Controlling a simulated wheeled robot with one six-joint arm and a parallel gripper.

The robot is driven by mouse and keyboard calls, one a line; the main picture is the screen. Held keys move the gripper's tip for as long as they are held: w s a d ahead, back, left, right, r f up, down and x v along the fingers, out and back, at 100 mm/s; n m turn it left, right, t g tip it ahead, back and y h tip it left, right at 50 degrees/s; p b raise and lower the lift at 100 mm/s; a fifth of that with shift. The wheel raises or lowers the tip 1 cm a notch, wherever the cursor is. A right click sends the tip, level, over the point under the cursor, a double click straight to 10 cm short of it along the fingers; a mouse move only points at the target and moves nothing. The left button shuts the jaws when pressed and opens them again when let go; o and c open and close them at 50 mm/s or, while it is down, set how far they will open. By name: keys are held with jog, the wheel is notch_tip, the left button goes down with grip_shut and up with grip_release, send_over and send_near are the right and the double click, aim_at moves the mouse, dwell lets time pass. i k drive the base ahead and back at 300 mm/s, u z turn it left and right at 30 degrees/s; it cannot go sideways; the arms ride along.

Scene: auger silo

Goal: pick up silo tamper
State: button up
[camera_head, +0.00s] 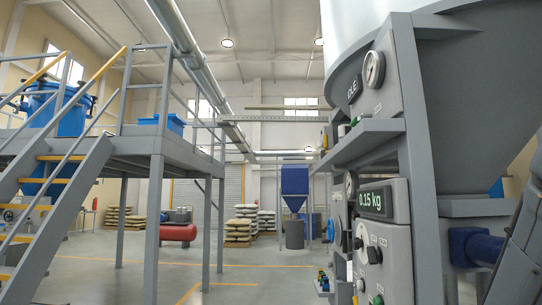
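I cannot make out a silo tamper in the head view. The silo (490,100) fills the upper right, with a grey cone on a grey frame. A control panel (383,240) on the frame shows a reading of 0.15 kg. A second panel (362,95) above it has a dial gauge and a partly seen label ending in "DLE". A grey shelf (365,138) juts out between the panels, with small things at its far end, too small to tell. My gripper is not in view.
A grey raised platform with stairs (55,215) stands at the left, with a blue vessel (62,108) on it. A red tank (178,232), stacked sacks (238,230) and a blue hopper (295,182) stand at the back. The middle floor (255,275) is clear.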

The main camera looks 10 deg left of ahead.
aim_at(325, 137)
jog(key=u, duration=0.95)
jog(key=i, duration=2.85)
jog(key=z, duration=0.95)
jog(key=i, duration=0.4)
jog(key=u, duration=0.1)
